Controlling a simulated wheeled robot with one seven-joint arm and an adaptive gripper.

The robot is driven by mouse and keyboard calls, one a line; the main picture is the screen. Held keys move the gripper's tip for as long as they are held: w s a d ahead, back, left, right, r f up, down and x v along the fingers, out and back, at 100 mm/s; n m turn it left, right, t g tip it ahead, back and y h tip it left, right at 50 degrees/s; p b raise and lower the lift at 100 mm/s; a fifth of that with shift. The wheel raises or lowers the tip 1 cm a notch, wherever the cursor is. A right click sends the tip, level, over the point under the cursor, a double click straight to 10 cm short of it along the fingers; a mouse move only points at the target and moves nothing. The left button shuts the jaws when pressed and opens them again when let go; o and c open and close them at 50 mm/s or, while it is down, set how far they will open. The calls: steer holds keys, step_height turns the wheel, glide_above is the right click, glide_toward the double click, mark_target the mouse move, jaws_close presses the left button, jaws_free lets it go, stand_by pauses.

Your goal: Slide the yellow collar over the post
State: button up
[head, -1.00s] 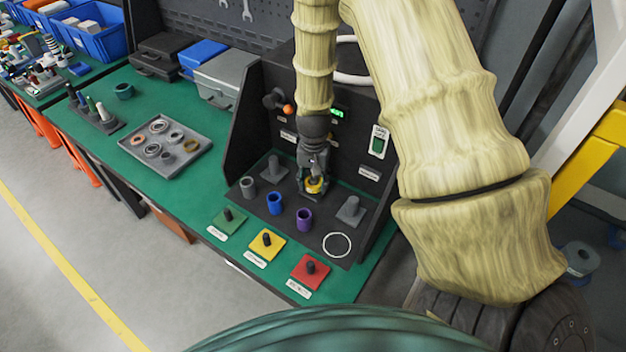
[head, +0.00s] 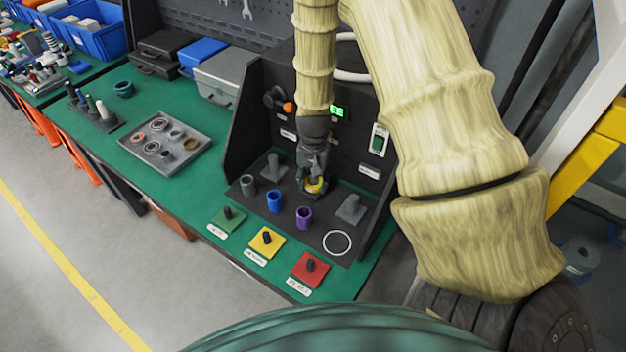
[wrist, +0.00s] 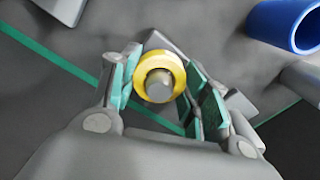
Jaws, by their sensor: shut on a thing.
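The yellow collar (wrist: 160,76) is between the two fingers of my gripper (wrist: 165,88), which is shut on it. A grey post (wrist: 158,84) shows in the collar's hole in the wrist view, with a corner of its square base behind the right finger. How far down the post the collar sits, I cannot tell. In the head view my gripper (head: 314,179) points down over the middle of the dark board, and the collar (head: 314,187) shows low between the fingers. The post there is mostly hidden by the gripper and collar.
Other grey posts stand at the left (head: 273,166) and right (head: 350,209). A dark panel (head: 345,150) rises close behind. A white ring (head: 337,243) marks the board's front right.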

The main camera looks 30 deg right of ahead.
steer(key=shift+f, duration=0.15)
stand_by(0.4)
steer(key=o, duration=1.4)
steer(key=shift+o, duration=0.2)
steer(key=shift+r+p, duration=3.5)
steer(key=shift+r, duration=1)
